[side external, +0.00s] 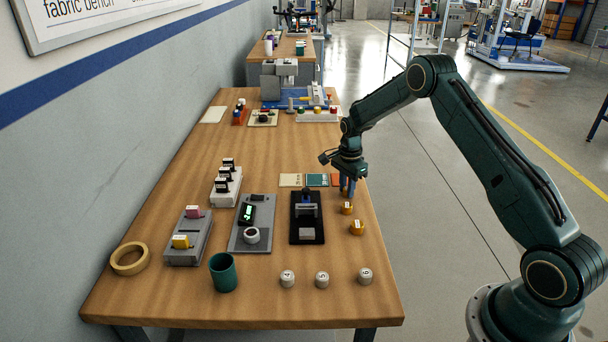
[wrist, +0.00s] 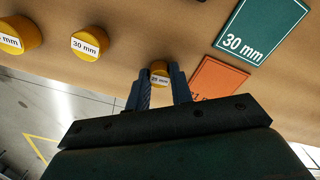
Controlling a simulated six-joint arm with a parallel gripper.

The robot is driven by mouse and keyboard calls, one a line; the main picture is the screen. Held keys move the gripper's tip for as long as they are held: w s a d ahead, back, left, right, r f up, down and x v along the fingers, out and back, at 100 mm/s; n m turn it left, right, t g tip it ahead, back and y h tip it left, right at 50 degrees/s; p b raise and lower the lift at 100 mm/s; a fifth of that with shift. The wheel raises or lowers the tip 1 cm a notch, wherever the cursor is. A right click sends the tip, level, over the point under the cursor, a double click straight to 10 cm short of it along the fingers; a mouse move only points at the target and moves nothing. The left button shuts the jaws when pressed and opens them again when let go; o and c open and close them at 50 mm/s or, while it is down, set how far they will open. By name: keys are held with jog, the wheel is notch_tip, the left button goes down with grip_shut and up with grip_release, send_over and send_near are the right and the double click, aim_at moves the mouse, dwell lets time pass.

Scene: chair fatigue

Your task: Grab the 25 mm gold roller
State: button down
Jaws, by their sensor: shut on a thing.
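The gold roller labelled 25 mm (wrist: 159,79) sits between the two fingertips of my gripper (wrist: 159,86) in the wrist view. The gripper is shut on it. In the side view my gripper (side external: 347,188) is low over the right edge of the wooden table, and its roller is mostly hidden by the fingers. A gold roller labelled 30 mm (wrist: 88,44) stands to the left in the wrist view. A further gold roller (wrist: 17,36) is at the far left, its label partly cut off. These two also show nearer the camera in the side view (side external: 347,208), (side external: 357,228).
A green card marked 30 mm (wrist: 262,30) and an orange card (wrist: 216,80) lie right of the gripper in the wrist view. A black fixture (side external: 307,232) stands left of the gold rollers. Several white rollers (side external: 322,280) and a green cup (side external: 223,273) stand near the front.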

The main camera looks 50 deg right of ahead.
aim_at(346, 188)
jog(key=shift+r, duration=0.1)
notch_tip(346, 188, up, 20)
dwell(0.8)
jog(key=shift+a, duration=0.1)
dwell(0.4)
